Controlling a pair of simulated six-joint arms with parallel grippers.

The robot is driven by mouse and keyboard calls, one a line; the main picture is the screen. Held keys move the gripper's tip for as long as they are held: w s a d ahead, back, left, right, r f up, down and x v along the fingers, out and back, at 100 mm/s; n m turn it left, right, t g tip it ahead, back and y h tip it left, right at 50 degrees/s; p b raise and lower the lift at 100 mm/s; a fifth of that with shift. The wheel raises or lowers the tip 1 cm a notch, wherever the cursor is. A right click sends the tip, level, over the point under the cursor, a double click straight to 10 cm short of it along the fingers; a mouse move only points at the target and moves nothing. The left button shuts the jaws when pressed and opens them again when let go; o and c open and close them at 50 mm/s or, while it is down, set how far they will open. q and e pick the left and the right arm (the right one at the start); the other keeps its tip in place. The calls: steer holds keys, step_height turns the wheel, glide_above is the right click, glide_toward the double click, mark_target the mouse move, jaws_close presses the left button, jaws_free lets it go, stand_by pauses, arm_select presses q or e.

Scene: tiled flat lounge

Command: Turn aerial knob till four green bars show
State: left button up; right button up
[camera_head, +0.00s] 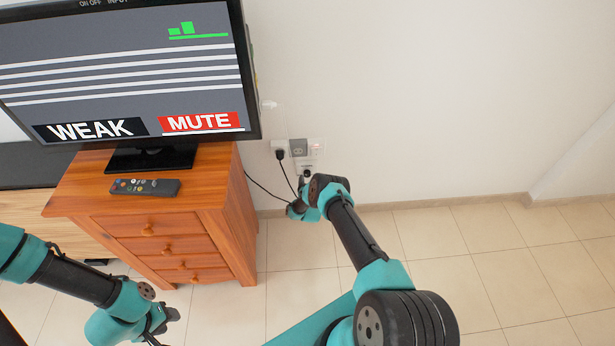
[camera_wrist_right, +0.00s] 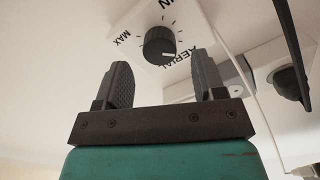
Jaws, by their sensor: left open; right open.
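The aerial knob (camera_wrist_right: 159,46) is black with a white pointer line and sits on a white plate marked MAX, MIN and AERIAL in the right wrist view. My right gripper (camera_wrist_right: 163,80) is open, its two fingers just below the knob and apart from it. In the head view my right gripper (camera_head: 306,190) is at the wall plates and hides part of them. The TV screen (camera_head: 120,60) shows two green bars over a green line, with WEAK and a red MUTE label. My left gripper (camera_head: 162,318) is low at the left, open and empty.
A wooden chest of drawers (camera_head: 225,215) carries the TV and a remote (camera_head: 145,187). Wall sockets (camera_head: 299,148) hold plugs with black cables hanging beside my right gripper. The tiled floor (camera_head: 450,240) to the right is clear.

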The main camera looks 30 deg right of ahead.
mark_target(307, 175)
steer(key=shift+x, duration=1.75)
steer(key=shift+c, duration=0.2)
steer(key=c, duration=0.9)
steer(key=shift+n, duration=2.9)
